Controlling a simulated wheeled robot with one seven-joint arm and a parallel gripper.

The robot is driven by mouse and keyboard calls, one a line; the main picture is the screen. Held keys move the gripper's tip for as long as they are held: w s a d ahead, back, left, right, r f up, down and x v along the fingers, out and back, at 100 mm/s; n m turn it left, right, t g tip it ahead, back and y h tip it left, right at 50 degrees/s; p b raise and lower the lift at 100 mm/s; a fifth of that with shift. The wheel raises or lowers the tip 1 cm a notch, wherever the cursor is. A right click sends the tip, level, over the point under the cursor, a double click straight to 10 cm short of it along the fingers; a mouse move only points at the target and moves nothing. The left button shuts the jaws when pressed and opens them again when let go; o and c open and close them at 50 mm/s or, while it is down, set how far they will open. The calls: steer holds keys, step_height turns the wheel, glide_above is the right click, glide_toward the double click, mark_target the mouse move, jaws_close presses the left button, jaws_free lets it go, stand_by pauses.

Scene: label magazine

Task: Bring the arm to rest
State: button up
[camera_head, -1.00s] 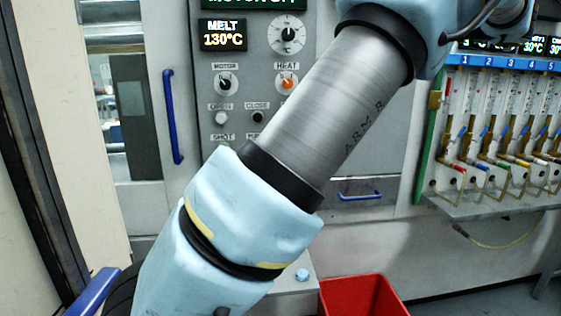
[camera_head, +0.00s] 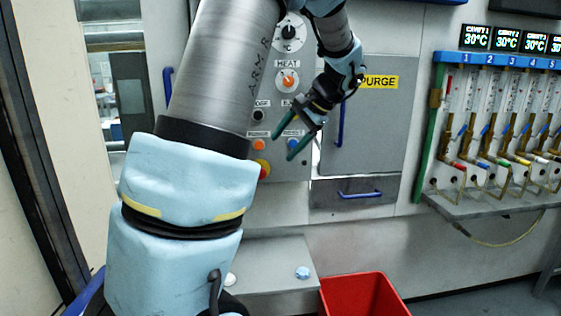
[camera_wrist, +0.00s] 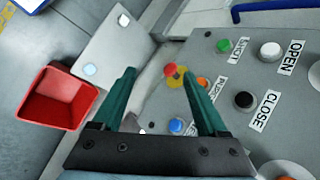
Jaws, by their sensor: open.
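My gripper (camera_head: 292,145) is open and empty, with two green fingers pointing down in front of the control panel (camera_head: 308,168). In the wrist view my gripper (camera_wrist: 165,100) shows its fingers spread apart. Between and beyond them are a red button (camera_wrist: 170,70) on a yellow base and a blue button (camera_wrist: 176,125) on the panel. I cannot tell how far the fingertips are from the panel. My arm crosses the left middle of the head view and hides part of the panel.
A red bin (camera_head: 362,296) stands on the floor at the bottom. A grey ledge (camera_head: 262,262) is left of it. A purge door (camera_head: 372,120) is right of my gripper. A rack of flow tubes (camera_head: 500,125) stands at the right.

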steer(key=s+a+f+n+g+h, duration=0.1)
steer(key=s+a+f+n+h, duration=0.2)
steer(key=s+f, duration=0.4)
steer(key=s+a+f+n+h, duration=0.4)
steer(key=s+f, duration=0.3)
steer(key=s, duration=0.4)
steer(key=shift+s+a+n+g, duration=0.3)
steer(key=shift+a+g, duration=0.1)
steer(key=shift+a, duration=0.15)
steer(key=shift+w, duration=0.1)
steer(key=shift+c, duration=0.3)
